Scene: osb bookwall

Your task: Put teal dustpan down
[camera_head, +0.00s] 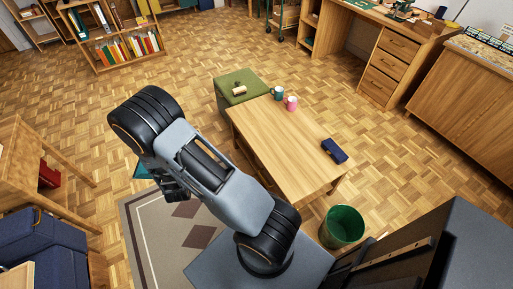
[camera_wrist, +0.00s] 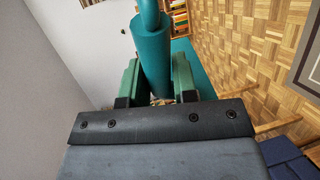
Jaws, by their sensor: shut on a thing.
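The teal dustpan (camera_wrist: 152,62) is in my gripper (camera_wrist: 156,75). In the wrist view its round handle passes between the two green fingers, which close on it from both sides. A flat teal part (camera_wrist: 186,56) shows behind the right finger. In the head view only a small teal piece of the dustpan (camera_head: 142,170) shows beside my arm, at the left above the rug's edge. My arm hides most of the gripper there. I cannot tell whether the dustpan touches anything below it.
A low wooden table (camera_head: 281,141) holds two mugs (camera_head: 291,103) and a dark blue case (camera_head: 334,150). A green stool (camera_head: 232,97) stands behind it and a green bin (camera_head: 342,226) at its front right. Floor beyond my arm is clear.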

